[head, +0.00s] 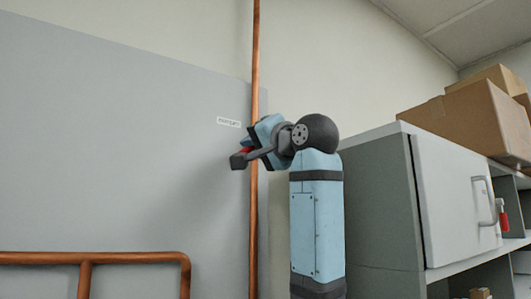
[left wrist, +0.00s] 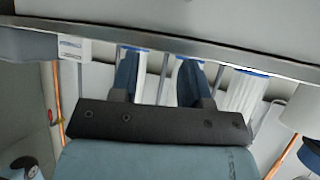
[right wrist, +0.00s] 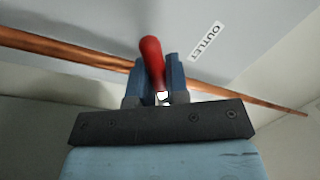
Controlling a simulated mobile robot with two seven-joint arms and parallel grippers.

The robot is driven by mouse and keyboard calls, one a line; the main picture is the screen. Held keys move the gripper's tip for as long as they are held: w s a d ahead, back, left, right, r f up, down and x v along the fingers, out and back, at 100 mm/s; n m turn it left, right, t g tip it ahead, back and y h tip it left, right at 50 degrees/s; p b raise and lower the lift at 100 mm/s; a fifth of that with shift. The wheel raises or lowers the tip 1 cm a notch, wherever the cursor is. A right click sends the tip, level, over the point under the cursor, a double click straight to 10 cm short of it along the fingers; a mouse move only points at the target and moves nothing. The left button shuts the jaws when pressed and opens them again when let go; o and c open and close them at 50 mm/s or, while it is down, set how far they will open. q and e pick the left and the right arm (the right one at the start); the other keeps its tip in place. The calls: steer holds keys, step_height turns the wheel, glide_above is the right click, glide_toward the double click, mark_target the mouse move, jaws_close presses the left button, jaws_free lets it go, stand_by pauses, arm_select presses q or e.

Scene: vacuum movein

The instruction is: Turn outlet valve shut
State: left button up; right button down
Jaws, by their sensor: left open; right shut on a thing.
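A vertical copper pipe (head: 256,60) runs up the wall beside a grey panel. A small white label (head: 229,122) is on the panel just left of the pipe; in the right wrist view the label (right wrist: 206,42) reads OUTLET. My right gripper (head: 240,157) is at the pipe near this label. It is shut on the red valve handle (right wrist: 152,60), which sticks out between its fingers; a bit of red also shows in the head view (head: 246,149). The valve body is hidden behind the gripper. My left gripper (left wrist: 158,80) is open, away from the valve and outside the head view.
A bent copper pipe (head: 100,258) crosses the lower left. A grey cabinet (head: 375,200) with a white door stands close to the right of my right arm, with cardboard boxes (head: 470,117) on top. White ribbed items (left wrist: 245,95) lie near my left gripper.

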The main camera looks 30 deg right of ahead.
steer(key=shift+a+r+m+h, duration=0.2)
steer(key=shift+r+m+h, duration=0.1)
steer(key=shift+m, duration=0.8)
steer(key=shift+a+r+m+t, duration=0.1)
steer(key=shift+r+m+t, duration=0.1)
steer(key=shift+m, duration=0.35)
steer(key=shift+a+r+m+t, duration=0.1)
steer(key=shift+m+t, duration=0.1)
steer(key=shift+m, duration=0.35)
steer(key=shift+r+m+h, duration=0.35)
steer(key=shift+m+h, duration=0.15)
steer(key=shift+m, duration=0.75)
steer(key=shift+r+m+h, duration=0.3)
steer(key=shift+m+h, duration=0.2)
steer(key=shift+m, duration=0.75)
steer(key=c, duration=1.1)
jaws_free()
